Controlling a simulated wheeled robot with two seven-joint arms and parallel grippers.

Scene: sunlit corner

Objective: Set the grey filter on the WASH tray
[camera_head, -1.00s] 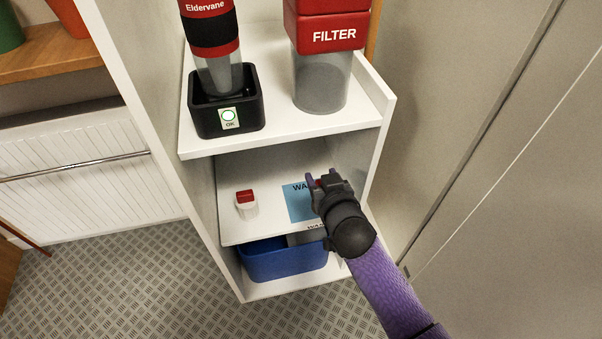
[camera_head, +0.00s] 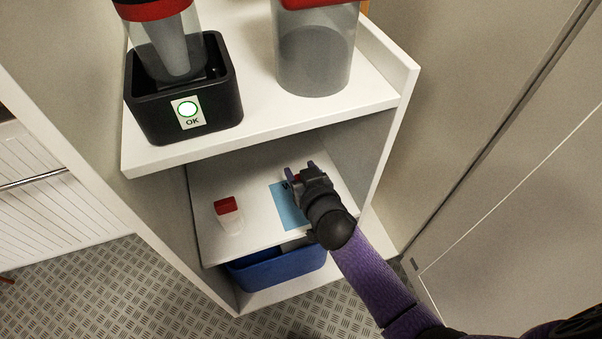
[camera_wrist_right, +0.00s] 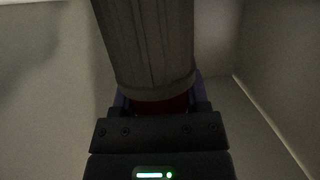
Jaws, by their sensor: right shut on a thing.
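My right gripper (camera_head: 300,174) reaches into the middle shelf bay from the right, over a light blue WASH panel (camera_head: 288,210) lying on the white shelf board. Its jaws are shut on the grey filter (camera_wrist_right: 150,45), a ribbed grey cylinder with a dark red end between the purple fingers in the wrist view. In the head view the gripper and wrist hide the filter and much of the blue panel and its lettering. I cannot tell whether the filter touches the panel. My left gripper is not in view.
A small red-capped clear container (camera_head: 229,214) stands left of the blue panel. A blue bin (camera_head: 272,272) sits below. Above, a black dock (camera_head: 150,110) with an OK light holds a clear vessel, beside a red-topped clear canister (camera_head: 316,60). The shelf's right side wall is close to my arm.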

